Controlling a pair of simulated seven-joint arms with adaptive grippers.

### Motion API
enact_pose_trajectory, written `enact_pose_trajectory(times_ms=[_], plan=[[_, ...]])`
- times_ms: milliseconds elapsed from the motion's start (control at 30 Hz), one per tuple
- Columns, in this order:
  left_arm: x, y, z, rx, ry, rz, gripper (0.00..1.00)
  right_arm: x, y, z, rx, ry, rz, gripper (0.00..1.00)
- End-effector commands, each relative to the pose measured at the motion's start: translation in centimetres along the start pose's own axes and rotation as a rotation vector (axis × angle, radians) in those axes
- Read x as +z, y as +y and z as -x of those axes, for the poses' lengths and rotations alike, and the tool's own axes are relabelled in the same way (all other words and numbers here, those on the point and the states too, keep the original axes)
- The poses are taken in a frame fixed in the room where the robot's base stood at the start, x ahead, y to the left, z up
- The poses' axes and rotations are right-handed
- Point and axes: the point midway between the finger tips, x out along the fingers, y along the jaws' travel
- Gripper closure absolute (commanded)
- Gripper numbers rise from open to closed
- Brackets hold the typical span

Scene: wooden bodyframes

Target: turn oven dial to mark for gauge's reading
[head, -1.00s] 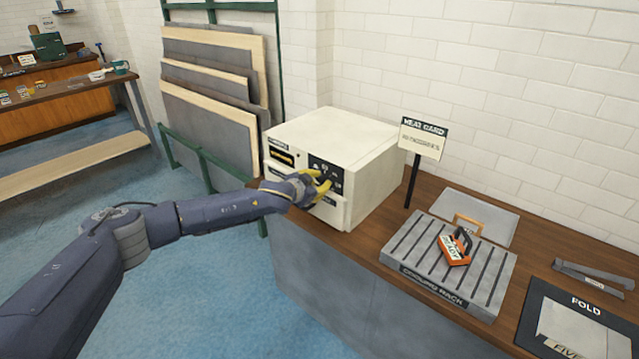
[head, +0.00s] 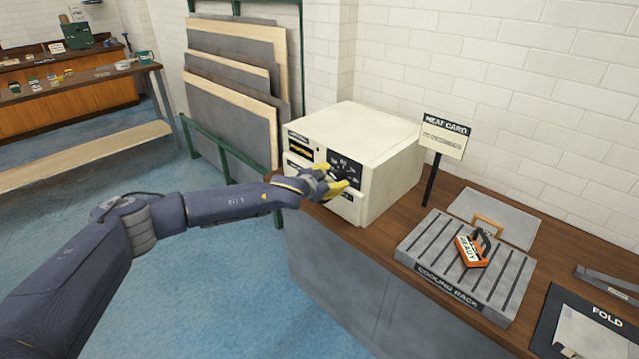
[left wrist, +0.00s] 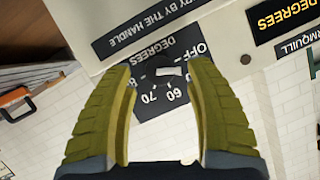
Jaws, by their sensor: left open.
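The cream oven (head: 375,140) stands on the wooden counter. Its black dial plate (head: 345,167) is partly behind my left gripper (head: 337,181). In the left wrist view the dark dial (left wrist: 158,76) with a white bar lies between the open yellow fingers of my left gripper (left wrist: 161,68), with gaps at both sides. OFF, 60 and 70 show on the plate; which mark the bar points to I cannot tell. The gauge panel (head: 300,143) is black with a yellow strip; its DEGREES label (left wrist: 285,14) shows in the wrist view, but no reading is legible. My right gripper is out of view.
The heat card (head: 443,138) stands on a post right of the oven; its small text is unreadable. A grey sheet (head: 508,213) and the FOLD board (head: 570,330) lie further right. Boards (head: 235,90) lean left of the oven.

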Motion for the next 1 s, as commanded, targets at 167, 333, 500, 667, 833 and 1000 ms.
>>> enact_pose_trajectory(times_ms=[167,333,500,667,833,1000], plan=[[0.1,0.0,2.9,0.001,0.0,0.001,0.45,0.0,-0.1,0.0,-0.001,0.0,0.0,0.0],[0.2,0.0,5.5,0.001,-0.002,0.001,0.45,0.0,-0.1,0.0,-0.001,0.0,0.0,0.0],[0.1,0.0,7.5,0.001,-0.001,0.001,0.45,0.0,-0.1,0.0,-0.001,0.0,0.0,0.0],[0.1,0.0,8.7,0.001,-0.002,0.001,0.45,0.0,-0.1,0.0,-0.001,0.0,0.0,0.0],[0.1,0.0,9.2,0.0,-0.002,0.0,0.45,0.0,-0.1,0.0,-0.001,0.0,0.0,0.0],[0.1,0.0,9.3,-0.001,-0.002,-0.001,0.45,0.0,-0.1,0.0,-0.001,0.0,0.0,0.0]])
